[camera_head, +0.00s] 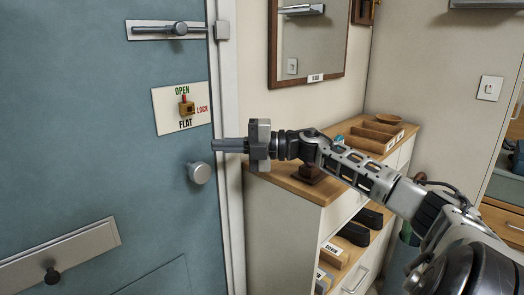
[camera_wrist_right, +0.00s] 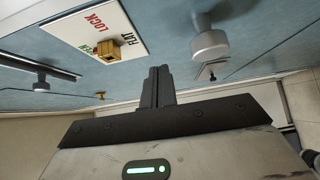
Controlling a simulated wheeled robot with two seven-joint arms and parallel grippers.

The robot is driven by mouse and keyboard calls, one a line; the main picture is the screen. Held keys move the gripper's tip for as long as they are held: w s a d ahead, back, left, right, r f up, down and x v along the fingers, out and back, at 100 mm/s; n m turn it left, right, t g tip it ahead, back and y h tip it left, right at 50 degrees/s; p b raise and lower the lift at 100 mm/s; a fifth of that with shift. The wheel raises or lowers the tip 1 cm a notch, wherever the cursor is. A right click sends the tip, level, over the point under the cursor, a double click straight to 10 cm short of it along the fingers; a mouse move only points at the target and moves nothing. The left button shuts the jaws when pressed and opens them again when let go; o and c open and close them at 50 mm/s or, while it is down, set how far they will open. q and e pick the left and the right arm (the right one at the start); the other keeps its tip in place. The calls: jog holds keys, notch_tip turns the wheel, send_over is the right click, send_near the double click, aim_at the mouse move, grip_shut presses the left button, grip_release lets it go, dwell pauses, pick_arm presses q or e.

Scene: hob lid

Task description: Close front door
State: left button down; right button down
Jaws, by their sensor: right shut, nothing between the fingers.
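The blue front door (camera_head: 90,160) fills the left of the head view. Its edge lies close along the white frame (camera_head: 228,90); I cannot tell whether it is fully shut. A round metal knob (camera_head: 198,172) sits near that edge, and it also shows in the wrist view (camera_wrist_right: 210,46). My right gripper (camera_head: 216,145) is shut and empty, its fingers pointing left at the door just above the knob. I cannot tell whether the tips touch the door. The shut fingers also show in the wrist view (camera_wrist_right: 158,75). My left gripper is out of view.
The door carries a sliding bolt (camera_head: 178,29), an OPEN/LOCK/FLAT plate (camera_head: 182,108) with a brass-coloured turn piece, and a letter plate (camera_head: 85,248). A wood-topped cabinet (camera_head: 285,215) with trays and shoes stands right of the frame, beneath my right arm. A mirror (camera_head: 310,45) hangs above.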

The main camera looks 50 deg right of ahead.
pick_arm(q)
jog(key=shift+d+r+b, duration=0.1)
jog(key=shift+b, duration=0.35)
pick_arm(e)
jog(key=v, duration=0.6)
jog(key=shift+d, duration=0.2)
